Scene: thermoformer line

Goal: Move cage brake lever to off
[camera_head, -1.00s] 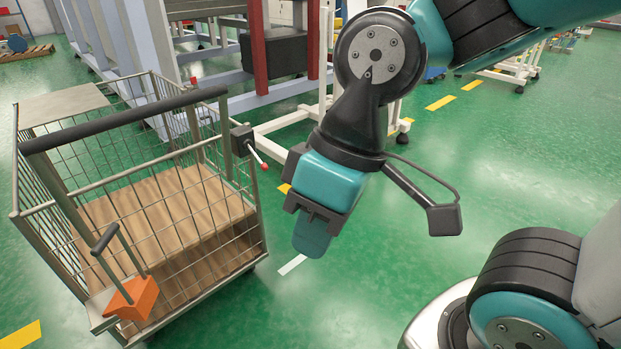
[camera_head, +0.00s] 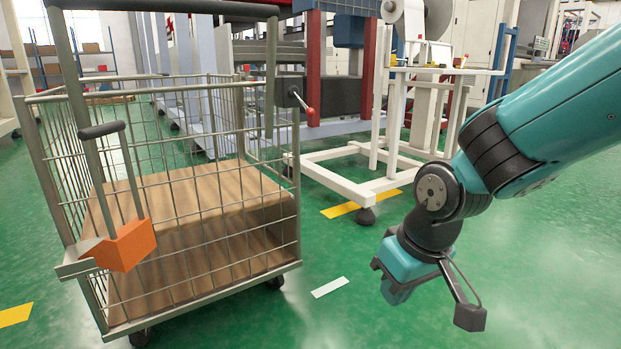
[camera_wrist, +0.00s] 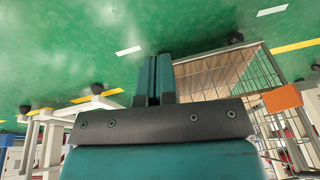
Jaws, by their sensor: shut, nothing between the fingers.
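The wire cage trolley (camera_head: 205,210) stands at the left, with a wooden floor. On its front left corner is an orange block (camera_head: 128,246), with an upright lever that ends in a black grip (camera_head: 101,130). A short lever with a red ball tip (camera_head: 310,111) projects from a dark box at the cage's right side. I cannot tell which one is the brake lever. No off mark is readable. My gripper (camera_head: 396,293) is shut and empty, pointing down, right of the cage and apart from it. In the wrist view its fingers (camera_wrist: 153,80) are together, and the orange block (camera_wrist: 282,98) shows at the right.
A white wheeled frame (camera_head: 370,180) stands behind, between the cage and my arm. Grey and red machine framing (camera_head: 314,70) rises behind the cage. Green floor (camera_head: 310,320) is clear between cage and gripper, with yellow and white floor marks.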

